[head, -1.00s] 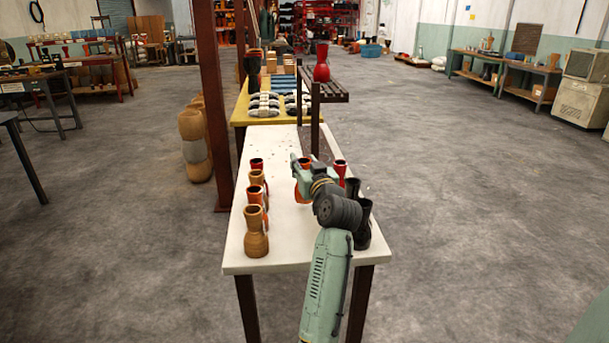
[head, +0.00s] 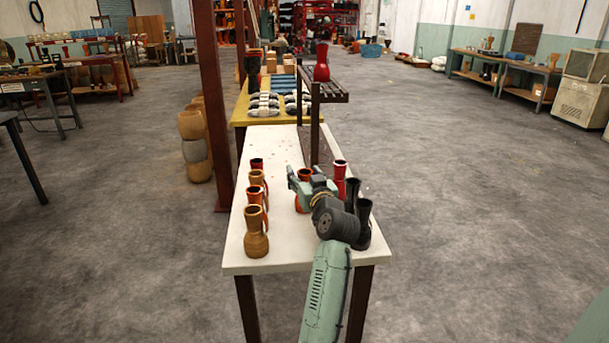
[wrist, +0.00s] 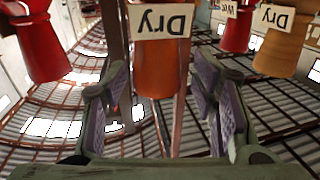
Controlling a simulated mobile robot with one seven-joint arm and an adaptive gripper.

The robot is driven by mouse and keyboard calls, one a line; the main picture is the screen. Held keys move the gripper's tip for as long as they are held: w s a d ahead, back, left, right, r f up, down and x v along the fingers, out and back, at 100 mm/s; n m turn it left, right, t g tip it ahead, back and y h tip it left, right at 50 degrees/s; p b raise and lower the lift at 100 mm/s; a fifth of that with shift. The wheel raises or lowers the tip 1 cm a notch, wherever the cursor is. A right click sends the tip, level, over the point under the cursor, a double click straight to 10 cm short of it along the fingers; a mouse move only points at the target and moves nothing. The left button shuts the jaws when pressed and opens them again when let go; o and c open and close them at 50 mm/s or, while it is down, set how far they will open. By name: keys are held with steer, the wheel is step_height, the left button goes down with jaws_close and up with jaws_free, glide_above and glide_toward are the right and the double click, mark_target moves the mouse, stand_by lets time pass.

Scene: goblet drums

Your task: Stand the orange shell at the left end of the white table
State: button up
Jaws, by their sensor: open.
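The orange shell (head: 303,176) stands near the middle of the white table (head: 292,250), partly hidden behind my gripper (head: 297,184). My gripper is open and low over the table, beside the shell. In the wrist view, which looks upside down, the orange shell (wrist: 155,83) shows between the spread fingers of my gripper (wrist: 160,105). It carries a white label reading "Dry". I see a gap on both sides of it; whether it is between the pads or just beyond them I cannot tell.
A row of several tan and red-orange shells (head: 256,240) stands along the table's left side. A red shell (head: 339,178) and black shells (head: 363,228) stand on the right, close to my arm. A post with a slatted shelf (head: 325,92) rises behind. The table's front middle is clear.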

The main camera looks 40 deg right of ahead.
steer(key=shift+r, duration=0.35)
steer(key=b+v, duration=0.2)
steer(key=v, duration=1)
steer(key=shift+f, duration=0.15)
